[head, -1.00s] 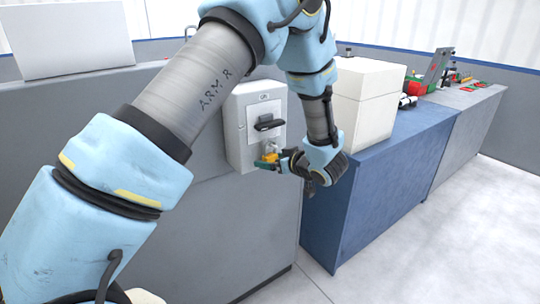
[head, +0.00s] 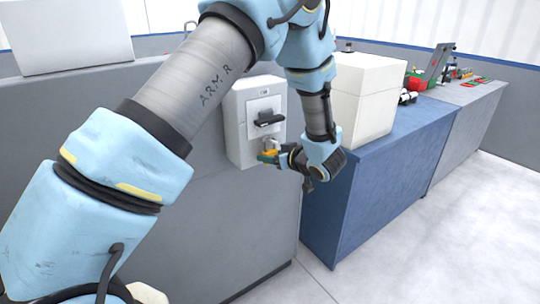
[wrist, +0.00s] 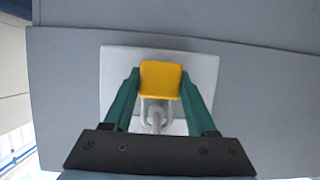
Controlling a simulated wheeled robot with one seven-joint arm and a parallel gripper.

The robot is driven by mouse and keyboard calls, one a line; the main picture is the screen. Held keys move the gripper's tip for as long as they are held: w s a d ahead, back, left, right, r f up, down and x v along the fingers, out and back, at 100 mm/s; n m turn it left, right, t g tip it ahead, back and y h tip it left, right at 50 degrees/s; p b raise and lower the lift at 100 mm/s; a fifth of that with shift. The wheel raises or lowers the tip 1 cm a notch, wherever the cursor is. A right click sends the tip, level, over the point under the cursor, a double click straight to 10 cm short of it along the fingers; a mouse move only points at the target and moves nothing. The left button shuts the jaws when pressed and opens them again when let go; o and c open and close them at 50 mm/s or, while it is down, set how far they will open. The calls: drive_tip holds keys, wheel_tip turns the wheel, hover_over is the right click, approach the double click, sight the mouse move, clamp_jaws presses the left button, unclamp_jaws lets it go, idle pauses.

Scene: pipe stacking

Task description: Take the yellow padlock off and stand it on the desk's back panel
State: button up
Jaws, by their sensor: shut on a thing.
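The yellow padlock (wrist: 160,80) is between the green fingers of my gripper (wrist: 159,88), which are shut on its body. Its grey shackle (wrist: 144,112) points toward the bottom of the wrist view, by a light metal part; I cannot tell whether it is still looped through it. In the head view my gripper (head: 270,157) is at the lower edge of the grey-white switch box (head: 240,125), below its black handle (head: 268,119), and covers most of the padlock. The box is on the grey panel (head: 200,190) of the desk.
A large white box (head: 365,105) stands on the blue cabinet (head: 375,175) just right of my wrist. A white flat-sided object (head: 75,35) stands at the upper left. Several small coloured things lie on the far grey cabinet. The floor at right is clear.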

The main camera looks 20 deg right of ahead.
clamp_jaws()
drive_tip(key=shift+r+b, duration=0.55)
drive_tip(key=shift+r, duration=0.2)
drive_tip(key=s+d+b, duration=0.3)
drive_tip(key=s+b, duration=0.1)
drive_tip(key=s, duration=1.3)
drive_tip(key=shift+s+d, duration=0.2)
drive_tip(key=shift+s, duration=0.15)
drive_tip(key=shift+f, duration=0.2)
drive_tip(key=shift+s, duration=0.1)
drive_tip(key=s+d+p, duration=0.1)
drive_tip(key=s+p, duration=0.1)
drive_tip(key=s, duration=0.5)
drive_tip(key=shift+d, duration=0.2)
